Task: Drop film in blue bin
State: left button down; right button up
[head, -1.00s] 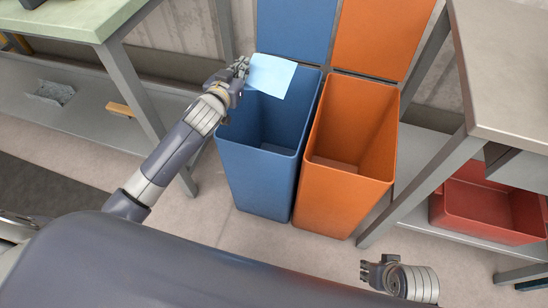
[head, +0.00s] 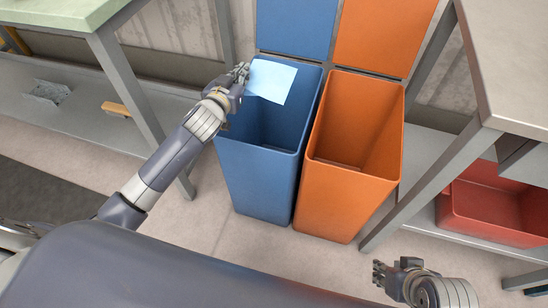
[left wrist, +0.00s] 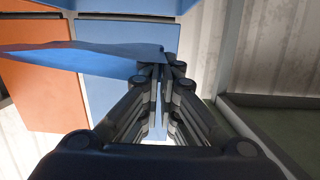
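The film (head: 271,80) is a thin light-blue sheet above the opening of the blue bin (head: 258,180). My left gripper (head: 243,72) is shut on the film's left edge, over the bin's back left rim. In the left wrist view the film (left wrist: 85,58) stretches left from between the closed fingers (left wrist: 160,72). The blue bin's lid (head: 295,28) stands open behind it. My right gripper (head: 380,274) is low at the front right, away from the bins; its fingers are small, and I cannot tell whether they are open.
An orange bin (head: 345,185) with its lid (head: 385,35) raised stands right beside the blue bin. A green-topped table (head: 65,12) is at the left and a grey table (head: 515,60) at the right. A red crate (head: 490,215) sits on the right lower shelf.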

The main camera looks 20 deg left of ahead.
pick_arm(q)
jog(key=c, duration=1.7)
grip_release()
jog(key=s, duration=0.4)
jog(key=s+r, duration=0.1)
jog(key=s, duration=0.3)
jog(key=s+r, duration=0.1)
jog(key=s, duration=0.2)
jog(key=shift+s+a+r, duration=0.2)
jog(key=shift+s, duration=0.2)
